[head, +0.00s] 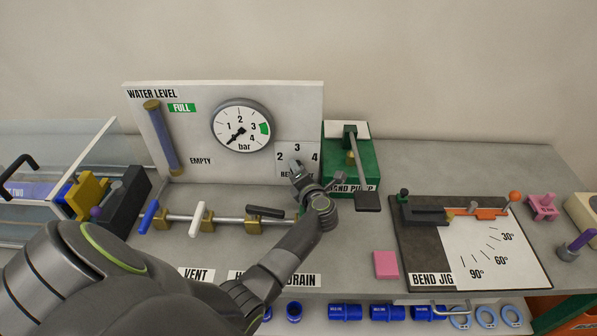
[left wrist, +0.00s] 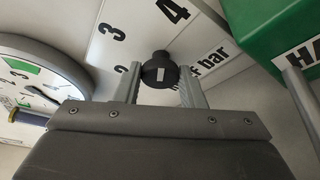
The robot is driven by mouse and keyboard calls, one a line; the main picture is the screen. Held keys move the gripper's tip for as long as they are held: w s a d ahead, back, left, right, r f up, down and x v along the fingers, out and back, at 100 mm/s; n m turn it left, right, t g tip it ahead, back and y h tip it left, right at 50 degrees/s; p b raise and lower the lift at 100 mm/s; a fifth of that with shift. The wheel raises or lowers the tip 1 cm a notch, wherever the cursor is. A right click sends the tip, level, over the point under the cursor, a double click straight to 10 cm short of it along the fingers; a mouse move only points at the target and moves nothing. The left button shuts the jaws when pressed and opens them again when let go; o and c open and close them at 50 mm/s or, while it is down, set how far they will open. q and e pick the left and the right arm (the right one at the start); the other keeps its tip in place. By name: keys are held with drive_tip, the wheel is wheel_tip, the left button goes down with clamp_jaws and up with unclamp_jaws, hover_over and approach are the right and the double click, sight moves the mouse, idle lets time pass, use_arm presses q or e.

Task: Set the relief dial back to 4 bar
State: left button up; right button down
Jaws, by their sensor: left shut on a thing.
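The relief dial's black knob (left wrist: 160,72) sits between the two fingers of my left gripper (head: 299,170) in the left wrist view, and the gripper is shut on it. A white mark shows on the knob's face. The printed dial plate (head: 305,152) carries the numbers 2, 3 and 4; they also show around the knob in the left wrist view. Part of the word below the dial is covered by my gripper. In the head view the knob is largely hidden by the gripper, so its exact setting is hard to read. My right gripper is out of view.
A round pressure gauge (head: 243,126) has its needle pointing lower left. The green hand pump (head: 365,178) stands close on the right of my gripper. A row of valves (head: 205,218) lies below the panel. The bend jig (head: 425,258) and a pink block (head: 386,264) are farther right.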

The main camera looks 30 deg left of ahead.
sight(297, 148)
use_arm(q)
drive_tip(key=o, duration=1)
drive_tip(key=r, duration=0.4)
drive_tip(key=w+r, duration=0.1)
drive_tip(key=r, duration=0.1)
drive_tip(key=shift+d, duration=0.15)
drive_tip(key=r, duration=0.1)
drive_tip(key=s+r, duration=0.1)
drive_tip(key=r, duration=0.2)
drive_tip(key=shift+s+a+b, duration=0.15)
drive_tip(key=shift+a+b, duration=0.1)
drive_tip(key=shift+b, duration=0.1)
drive_tip(key=shift+w+d, duration=0.15)
drive_tip(key=shift+w, duration=0.05)
